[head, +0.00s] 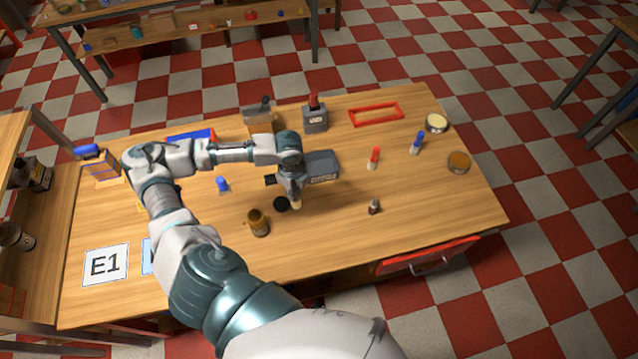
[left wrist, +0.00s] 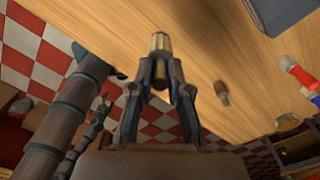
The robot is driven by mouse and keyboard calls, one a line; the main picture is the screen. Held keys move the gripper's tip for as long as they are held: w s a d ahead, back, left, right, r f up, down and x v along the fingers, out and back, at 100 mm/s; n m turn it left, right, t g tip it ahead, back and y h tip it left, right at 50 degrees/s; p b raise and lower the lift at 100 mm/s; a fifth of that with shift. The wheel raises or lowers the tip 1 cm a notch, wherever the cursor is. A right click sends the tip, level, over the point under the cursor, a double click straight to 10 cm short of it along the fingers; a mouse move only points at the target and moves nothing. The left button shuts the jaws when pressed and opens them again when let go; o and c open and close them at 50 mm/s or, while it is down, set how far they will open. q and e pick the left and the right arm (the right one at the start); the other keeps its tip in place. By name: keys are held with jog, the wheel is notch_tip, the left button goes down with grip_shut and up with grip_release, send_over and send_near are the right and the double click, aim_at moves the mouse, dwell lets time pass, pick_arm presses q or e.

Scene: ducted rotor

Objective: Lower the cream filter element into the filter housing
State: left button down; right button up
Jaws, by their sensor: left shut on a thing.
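My left gripper (head: 294,192) points down over the middle of the wooden table and is shut on the cream filter element (head: 297,204). In the left wrist view the filter element (left wrist: 160,43) shows as a short cream and brown cylinder between the fingertips (left wrist: 160,65). A black round piece (head: 281,204) lies just left of it in the head view. A brown jar-like cylinder (head: 258,222) stands further left and nearer to me. I cannot tell which of these, if either, is the filter housing. My right gripper is not in view.
A grey box (head: 322,165) stands just behind the gripper. A small dark-capped bottle (head: 374,207) stands to the right, with red (head: 374,158) and blue (head: 417,143) tubes beyond it. A red frame (head: 376,115) lies at the back. The table's front right is clear.

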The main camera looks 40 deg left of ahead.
pick_arm(q)
jog(key=s+a+r+m+p, duration=0.2)
jog(key=s+a+m, duration=0.7)
jog(key=m, duration=0.9)
notch_tip(320, 180, up, 3)
jog(key=shift+s+f+m+p, duration=0.15)
jog(key=shift+s+m+p, duration=0.2)
jog(key=shift+s+m, duration=0.1)
jog(key=shift+a, duration=0.1)
jog(key=shift+f+p, duration=0.5)
jog(key=shift+f, duration=1.9)
jog(key=shift+p, duration=0.7)
